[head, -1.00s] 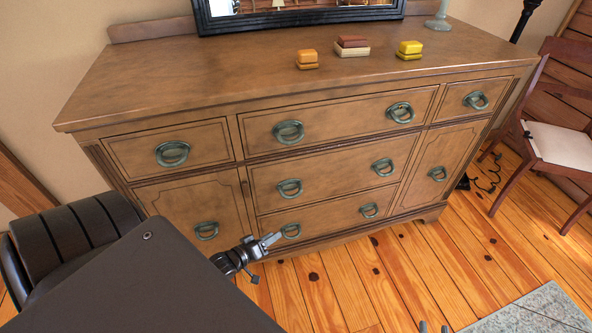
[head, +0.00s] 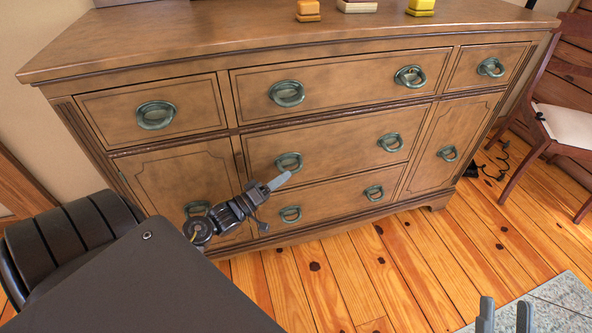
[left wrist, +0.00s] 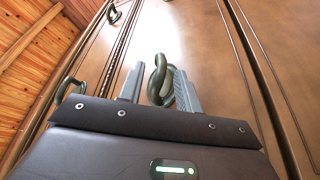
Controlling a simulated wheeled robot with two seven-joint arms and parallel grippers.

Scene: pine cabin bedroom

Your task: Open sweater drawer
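A brown wooden dresser (head: 330,140) has several drawers and doors with green ring handles. No label shows which drawer holds sweaters. My left gripper (head: 279,181) is in front of the middle-row drawer (head: 335,145), just below its left ring handle (head: 289,162). In the left wrist view the gripper (left wrist: 160,82) is open, with the ring handle (left wrist: 158,72) showing between its fingers; I cannot tell whether they touch it. The drawer front is flush with the dresser. My right gripper (head: 505,315) is open and empty over the floor at the bottom right.
Small stacked blocks, yellow (head: 421,8) and orange (head: 308,9), stand on the dresser top. A wooden chair (head: 560,125) with a pale seat is at the right. A grey rug (head: 555,300) lies at the lower right. The plank floor before the dresser is clear.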

